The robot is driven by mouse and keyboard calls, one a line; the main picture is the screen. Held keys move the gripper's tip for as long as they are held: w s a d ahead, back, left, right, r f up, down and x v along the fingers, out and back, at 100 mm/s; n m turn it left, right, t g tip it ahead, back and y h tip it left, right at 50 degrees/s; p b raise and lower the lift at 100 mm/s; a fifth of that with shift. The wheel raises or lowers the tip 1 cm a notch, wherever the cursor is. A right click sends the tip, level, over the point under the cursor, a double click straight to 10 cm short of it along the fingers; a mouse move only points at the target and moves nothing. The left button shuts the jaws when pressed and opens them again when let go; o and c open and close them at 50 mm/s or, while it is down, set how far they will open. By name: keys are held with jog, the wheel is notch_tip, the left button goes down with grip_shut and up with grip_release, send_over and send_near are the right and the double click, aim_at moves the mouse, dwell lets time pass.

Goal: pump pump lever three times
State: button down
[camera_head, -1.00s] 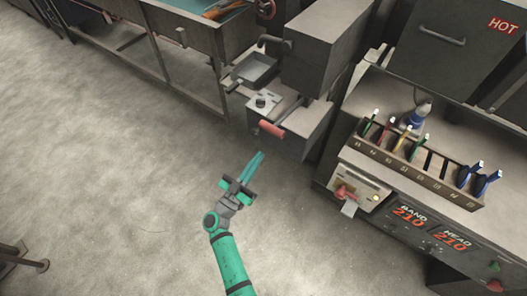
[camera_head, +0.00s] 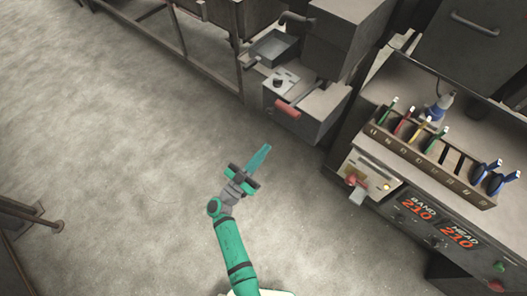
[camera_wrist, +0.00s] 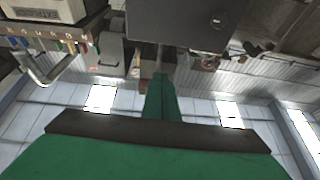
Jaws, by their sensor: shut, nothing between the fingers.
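A red-handled lever (camera_head: 287,108) sticks out from the front of a grey box-shaped unit (camera_head: 315,114) near the top centre of the head view. A second, smaller red handle (camera_head: 355,181) with a pale tab sits on the front of the control bench. I cannot tell for certain which one is the pump lever. My gripper (camera_head: 266,148) is green, shut and empty. It is in open space over the floor, in front of and apart from the red-handled lever. In the wrist view its closed fingers (camera_wrist: 158,80) point at the machinery.
A rack (camera_head: 425,158) of coloured-handled tools stands on the bench at right, above a panel (camera_head: 436,222) reading BAND 210 and HEAD 210. A small square tray (camera_head: 272,47) sits behind the lever unit.

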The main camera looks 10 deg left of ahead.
jog(key=shift+r, duration=0.1)
notch_tip(320, 180, up, 22)
jog(key=g+y, duration=0.4)
jog(key=g, duration=0.2)
jog(key=shift+s, duration=0.25)
jog(key=shift+d, duration=0.1)
send_over(284, 108)
jog(key=s, duration=0.2)
notch_tip(284, 108, down, 2)
notch_tip(284, 108, down, 3)
jog(key=shift+s+r, duration=0.1)
jog(key=shift+f, duration=0.75)
